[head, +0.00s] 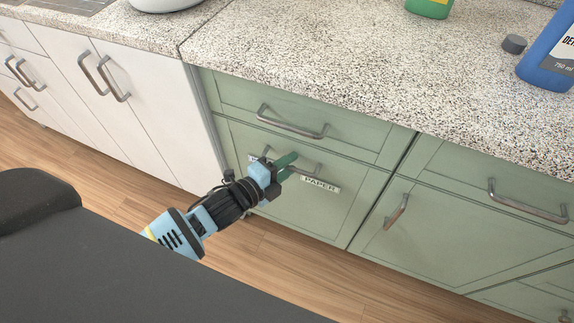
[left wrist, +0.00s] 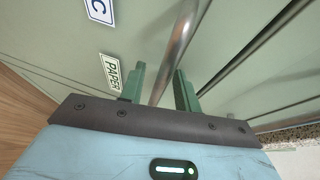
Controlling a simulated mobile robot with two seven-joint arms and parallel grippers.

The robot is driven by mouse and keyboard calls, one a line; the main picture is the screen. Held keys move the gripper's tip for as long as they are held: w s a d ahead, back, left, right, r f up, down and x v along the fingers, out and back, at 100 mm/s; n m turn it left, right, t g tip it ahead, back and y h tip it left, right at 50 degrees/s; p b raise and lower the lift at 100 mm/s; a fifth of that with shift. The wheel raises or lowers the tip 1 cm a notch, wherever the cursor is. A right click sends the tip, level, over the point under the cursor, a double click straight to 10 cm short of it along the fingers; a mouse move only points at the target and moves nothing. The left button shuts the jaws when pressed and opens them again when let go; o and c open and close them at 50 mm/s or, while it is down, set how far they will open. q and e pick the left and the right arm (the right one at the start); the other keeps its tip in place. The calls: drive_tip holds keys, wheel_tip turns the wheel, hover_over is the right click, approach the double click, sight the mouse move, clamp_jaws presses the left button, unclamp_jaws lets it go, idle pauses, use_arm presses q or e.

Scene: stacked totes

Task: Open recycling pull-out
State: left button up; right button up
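The recycling pull-out is a green front (head: 330,215) with a bar handle and a PAPER label (head: 320,183); it sits flush with its neighbours and looks closed. My left gripper (head: 290,167) is at its handle (head: 310,168), hiding part of the bar and of a second label. In the left wrist view, the two green fingers (left wrist: 160,88) stand apart, with the metal handle bar (left wrist: 178,45) running between them. Gaps show beside the bar, so they do not look closed on it. The PAPER label also shows there (left wrist: 111,73). My right gripper is not in view.
A green drawer (head: 350,135) with its own handle is above. A green door (head: 420,230) is to the right, and white cabinets (head: 140,110) are to the left. The speckled countertop (head: 340,60) overhangs. A blue bottle (head: 550,55) stands on it. Wooden floor shows in front.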

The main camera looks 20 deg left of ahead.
use_arm(q)
clamp_jaws()
drive_tip(key=shift+s, duration=0.1)
idle(0.3)
drive_tip(key=shift+s, duration=0.2)
drive_tip(key=s+a+p, duration=0.1)
drive_tip(key=s+p, duration=0.5)
drive_tip(key=s, duration=2.7)
drive_tip(key=shift+p, duration=0.3)
drive_tip(key=shift+a, duration=0.1)
